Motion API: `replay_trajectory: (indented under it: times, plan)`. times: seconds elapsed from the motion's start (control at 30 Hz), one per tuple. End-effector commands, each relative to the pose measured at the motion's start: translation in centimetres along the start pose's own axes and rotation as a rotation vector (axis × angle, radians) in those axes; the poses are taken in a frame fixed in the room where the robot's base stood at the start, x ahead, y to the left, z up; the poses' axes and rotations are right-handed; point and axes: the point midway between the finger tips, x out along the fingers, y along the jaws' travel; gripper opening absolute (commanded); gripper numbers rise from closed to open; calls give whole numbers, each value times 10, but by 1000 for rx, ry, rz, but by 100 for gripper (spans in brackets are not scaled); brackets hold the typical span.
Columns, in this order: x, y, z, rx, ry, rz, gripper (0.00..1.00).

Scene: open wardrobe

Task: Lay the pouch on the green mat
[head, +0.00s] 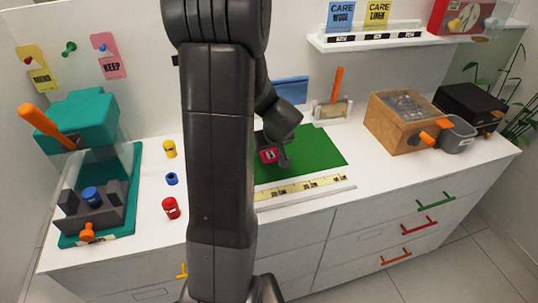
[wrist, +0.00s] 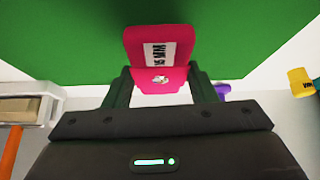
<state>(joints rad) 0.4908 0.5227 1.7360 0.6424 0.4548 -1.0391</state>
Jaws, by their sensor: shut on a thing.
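The pouch (wrist: 158,52) is pinkish red with a white printed label, and it is held between the fingers of my gripper (wrist: 160,85) in the wrist view. In the head view the pouch (head: 268,156) shows small beside my gripper (head: 280,158), over the green mat (head: 320,147). The mat (wrist: 60,40) fills the upper part of the wrist view behind the pouch. I cannot tell whether the pouch touches the mat. My arm hides the mat's left part in the head view.
A ruler strip (head: 302,187) runs along the mat's front edge. A holder with an orange handle (head: 336,84) stands behind the mat. A wooden box (head: 400,122) and a grey cup (head: 456,136) are to the right. Yellow, blue and red spools (head: 171,208) stand left of my arm.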

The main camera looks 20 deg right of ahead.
Motion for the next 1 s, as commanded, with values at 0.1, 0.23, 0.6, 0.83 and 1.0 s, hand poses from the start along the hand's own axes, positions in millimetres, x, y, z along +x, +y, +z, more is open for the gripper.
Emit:
replay_trajectory:
  times: [0.1, 0.23, 0.6, 0.83, 1.0]
  plan:
    - [11, 0, 8, 1, -3, -1, 29]
    - [27, 0, 18, 1, -3, -1, 29]
    - [34, 0, 22, -1, 0, 0, 29]
    - [36, 0, 23, -2, 0, 0, 67]
    - [36, 0, 23, -2, 0, 0, 74]
